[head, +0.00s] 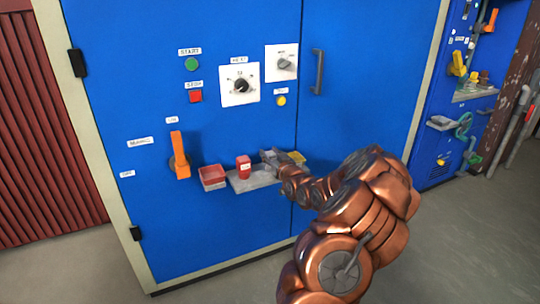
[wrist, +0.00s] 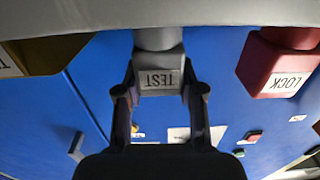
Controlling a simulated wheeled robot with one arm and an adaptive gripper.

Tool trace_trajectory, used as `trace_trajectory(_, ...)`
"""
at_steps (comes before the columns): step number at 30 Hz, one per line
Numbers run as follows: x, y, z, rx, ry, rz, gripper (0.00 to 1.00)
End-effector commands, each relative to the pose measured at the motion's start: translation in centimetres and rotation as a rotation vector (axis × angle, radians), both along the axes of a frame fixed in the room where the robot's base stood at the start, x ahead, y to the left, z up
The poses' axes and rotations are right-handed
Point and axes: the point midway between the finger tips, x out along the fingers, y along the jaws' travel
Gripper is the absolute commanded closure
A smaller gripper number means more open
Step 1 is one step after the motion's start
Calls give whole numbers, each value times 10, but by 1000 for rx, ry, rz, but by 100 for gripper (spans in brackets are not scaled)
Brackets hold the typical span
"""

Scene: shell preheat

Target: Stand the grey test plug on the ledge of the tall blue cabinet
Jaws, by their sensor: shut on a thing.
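The tall blue cabinet (head: 190,110) fills much of the head view. Its grey ledge (head: 240,186) sits low on the front and shows as a pale band (wrist: 60,16) across the top of the inverted wrist view. My gripper (wrist: 160,92) is shut on the grey test plug (wrist: 156,60), a finger on each side of its labelled block. The plug is in line with the ledge, between the other two plugs; I cannot tell whether it touches the ledge. In the head view my gripper (head: 271,158) is over the ledge and the plug is hard to make out.
A red LOCK plug (head: 243,167) stands on the ledge left of my gripper, and a yellow plug (head: 297,158) is right of it. Another blue cabinet (head: 446,125) stands at right.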

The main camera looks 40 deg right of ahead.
Motion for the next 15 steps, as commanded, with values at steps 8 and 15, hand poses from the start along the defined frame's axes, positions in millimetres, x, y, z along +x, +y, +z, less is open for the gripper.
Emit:
trace_trajectory(8,0,0,0,-2,-3,0,100)
trace_trajectory(15,0,0,-1,-2,-3,0,46)
